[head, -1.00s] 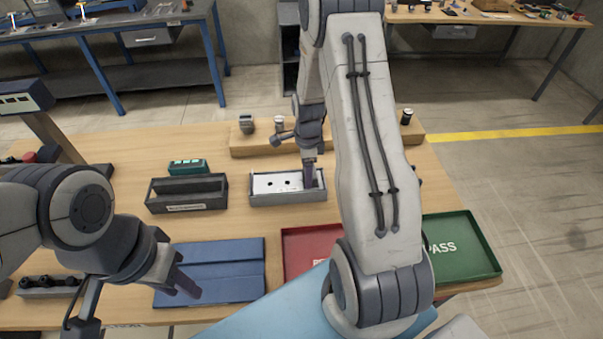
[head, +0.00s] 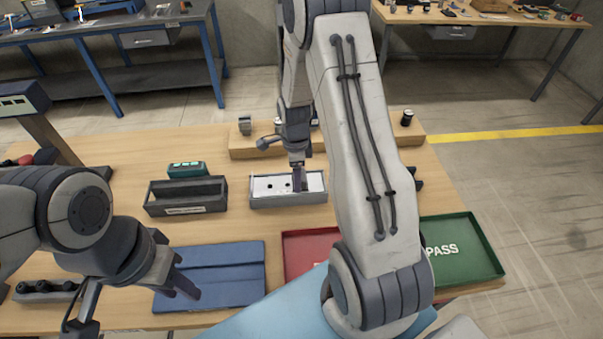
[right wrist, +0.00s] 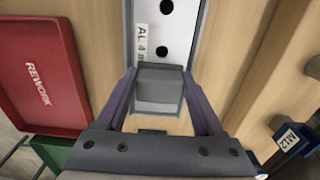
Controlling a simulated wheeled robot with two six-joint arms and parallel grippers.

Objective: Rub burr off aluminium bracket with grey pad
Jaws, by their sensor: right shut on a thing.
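The aluminium bracket (head: 266,183), a pale flat plate with dark holes, lies in a grey fixture tray (head: 290,201) in the head view. It also shows at the top of the right wrist view (right wrist: 176,38), with "AL 4" lettering. My right gripper (head: 299,187) is over the right part of the bracket. In the right wrist view it is shut on the grey pad (right wrist: 160,84), which covers part of the plate. I cannot tell whether pad and plate touch, and I cannot make out the burr. My left gripper (head: 190,275) is open and empty over the blue mat (head: 225,262).
A dark bin (head: 187,209) stands left of the fixture, with a teal device (head: 187,169) behind it. The red rework tray (head: 300,252) and green pass tray (head: 465,262) are in front. A wooden ledge (head: 250,149) with small items runs behind the fixture.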

